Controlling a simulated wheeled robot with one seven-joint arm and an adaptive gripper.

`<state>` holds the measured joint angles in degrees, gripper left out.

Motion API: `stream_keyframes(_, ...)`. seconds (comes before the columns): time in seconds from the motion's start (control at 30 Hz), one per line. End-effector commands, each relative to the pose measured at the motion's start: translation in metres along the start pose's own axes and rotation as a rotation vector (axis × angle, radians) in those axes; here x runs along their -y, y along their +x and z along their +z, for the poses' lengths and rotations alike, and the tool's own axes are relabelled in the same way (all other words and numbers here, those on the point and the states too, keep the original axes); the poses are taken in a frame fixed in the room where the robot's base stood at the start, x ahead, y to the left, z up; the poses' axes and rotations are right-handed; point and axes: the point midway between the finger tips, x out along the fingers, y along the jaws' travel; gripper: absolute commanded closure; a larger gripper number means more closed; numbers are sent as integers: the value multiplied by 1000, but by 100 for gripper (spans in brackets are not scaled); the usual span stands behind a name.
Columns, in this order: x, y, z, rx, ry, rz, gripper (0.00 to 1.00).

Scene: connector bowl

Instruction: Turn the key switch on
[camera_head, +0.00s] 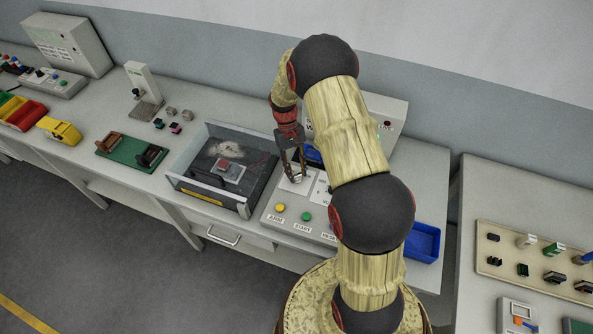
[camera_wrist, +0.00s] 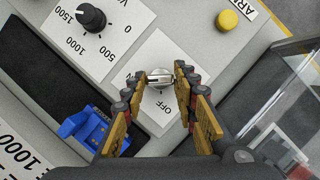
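The key switch (camera_wrist: 160,79) is a silver round knob with a raised bar, on a white plate marked OFF in the wrist view. The other marking on its plate is mostly hidden by my left finger. My gripper (camera_wrist: 160,72) is over the switch, one finger on each side of the knob. The fingers look apart from it, with small gaps. In the head view my gripper (camera_head: 291,160) points down at the switch's white plate (camera_head: 290,186) on the grey control panel; the knob is small and partly hidden there.
A black dial (camera_wrist: 91,17) and a yellow button (camera_wrist: 227,20) flank the switch plate. A clear-walled box (camera_head: 225,168) stands left of the panel. A green button (camera_head: 307,216) is on the panel's front. A blue bin (camera_head: 424,242) is at the right.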

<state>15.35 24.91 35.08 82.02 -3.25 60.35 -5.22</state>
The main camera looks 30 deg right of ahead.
Motion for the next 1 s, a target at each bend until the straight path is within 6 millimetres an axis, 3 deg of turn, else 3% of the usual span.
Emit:
stream_keyframes(0.3,0,0,0,0,0,0,53)
stream_keyframes(0.67,0,-3,0,-1,-1,0,53)
stream_keyframes(0.83,0,-25,-1,-4,-1,1,53)
stream_keyframes(1.0,0,-60,-1,-4,-1,0,53)
